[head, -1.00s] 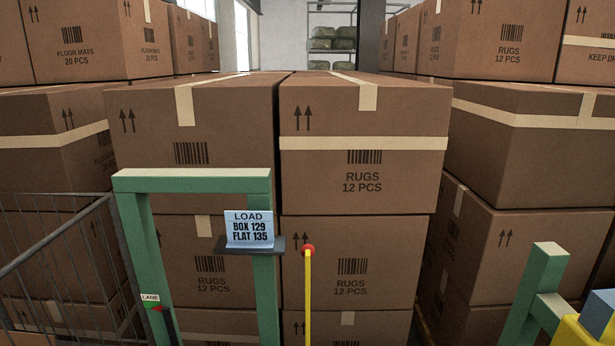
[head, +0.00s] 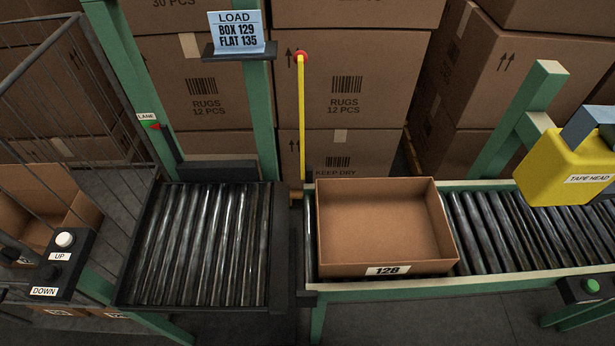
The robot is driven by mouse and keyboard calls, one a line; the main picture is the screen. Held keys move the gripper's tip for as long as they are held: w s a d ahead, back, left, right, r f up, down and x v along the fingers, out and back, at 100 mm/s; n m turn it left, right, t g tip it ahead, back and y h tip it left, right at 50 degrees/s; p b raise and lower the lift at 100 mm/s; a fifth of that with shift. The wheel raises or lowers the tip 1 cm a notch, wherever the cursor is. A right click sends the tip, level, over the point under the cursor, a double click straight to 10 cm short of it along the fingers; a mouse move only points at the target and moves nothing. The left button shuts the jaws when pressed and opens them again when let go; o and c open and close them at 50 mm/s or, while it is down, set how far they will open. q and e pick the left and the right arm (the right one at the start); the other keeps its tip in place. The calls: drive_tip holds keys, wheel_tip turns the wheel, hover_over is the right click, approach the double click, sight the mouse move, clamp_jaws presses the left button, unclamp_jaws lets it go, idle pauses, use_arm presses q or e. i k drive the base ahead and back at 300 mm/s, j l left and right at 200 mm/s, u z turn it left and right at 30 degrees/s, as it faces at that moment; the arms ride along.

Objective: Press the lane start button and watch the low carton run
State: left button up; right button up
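The low open carton (head: 385,235), labelled 128, sits upright and empty on the right roller lane (head: 490,232), near its left end. A green button (head: 591,286) on a dark box stands at the lane's front right; no label on it is readable, so I cannot tell for sure that it is the lane start button. The yellow tape head (head: 565,168) is above the lane, right of the carton and apart from it. Neither of my grippers is in view.
A separate roller section (head: 205,245) lies left of the lane across a gap. A box with UP and DOWN buttons (head: 60,262) stands at far left beside a wire cage (head: 75,110). A sign (head: 236,32) reads BOX 129, FLAT 135. A yellow post (head: 302,120) stands behind the gap.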

sight(590, 284)
drive_tip(key=z, duration=2.3)
